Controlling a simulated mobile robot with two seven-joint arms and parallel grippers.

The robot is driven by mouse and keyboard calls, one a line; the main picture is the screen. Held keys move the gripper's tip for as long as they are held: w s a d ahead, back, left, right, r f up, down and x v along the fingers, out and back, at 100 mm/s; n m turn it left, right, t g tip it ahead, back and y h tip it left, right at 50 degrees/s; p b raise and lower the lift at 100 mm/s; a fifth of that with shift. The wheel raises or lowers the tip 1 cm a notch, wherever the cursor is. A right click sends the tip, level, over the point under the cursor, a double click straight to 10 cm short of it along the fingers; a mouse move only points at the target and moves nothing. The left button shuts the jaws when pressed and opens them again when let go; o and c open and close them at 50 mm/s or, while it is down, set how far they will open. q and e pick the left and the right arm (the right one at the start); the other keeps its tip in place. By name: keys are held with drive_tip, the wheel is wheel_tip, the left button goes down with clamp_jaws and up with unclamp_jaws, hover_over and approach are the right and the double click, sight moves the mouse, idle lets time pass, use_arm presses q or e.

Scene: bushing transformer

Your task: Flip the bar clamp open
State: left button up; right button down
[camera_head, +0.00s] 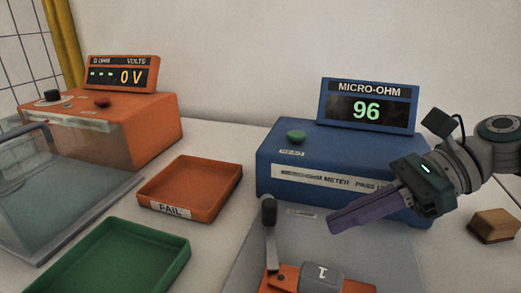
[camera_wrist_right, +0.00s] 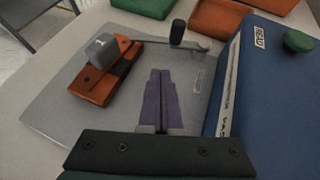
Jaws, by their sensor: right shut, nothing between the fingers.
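The bar clamp shows at the bottom of the head view. Its black handle (camera_head: 269,211) stands upright on a thin metal lever to the left of a grey block marked 1 (camera_head: 321,277), on an orange base (camera_head: 284,277). In the right wrist view, the black handle (camera_wrist_right: 178,32) rises from a thin bar beyond the fingers, and the grey block (camera_wrist_right: 104,48) lies to the left. My right gripper (camera_head: 334,222) has its purple fingers shut and empty, above the grey plate, right of the handle and apart from it. My left gripper is not in view.
A blue micro-ohm meter (camera_head: 278,160) reading 96 stands behind the clamp, close to my right gripper. An orange FAIL tray (camera_head: 190,187), a green tray (camera_head: 120,260) and an orange 0 V tester (camera_head: 150,125) are at left. A wooden block (camera_head: 494,226) lies at right.

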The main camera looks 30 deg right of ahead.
sight(270, 218)
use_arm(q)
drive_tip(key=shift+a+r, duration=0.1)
use_arm(e)
drive_tip(key=w+a, duration=0.1)
drive_tip(key=a, duration=0.1)
drive_tip(key=w+a+f, duration=0.1)
drive_tip(key=w+a, duration=0.1)
drive_tip(key=a, duration=0.1)
drive_tip(key=shift+w+a+f, duration=0.1)
drive_tip(key=shift+a+f, duration=0.05)
drive_tip(key=shift+a, duration=0.15)
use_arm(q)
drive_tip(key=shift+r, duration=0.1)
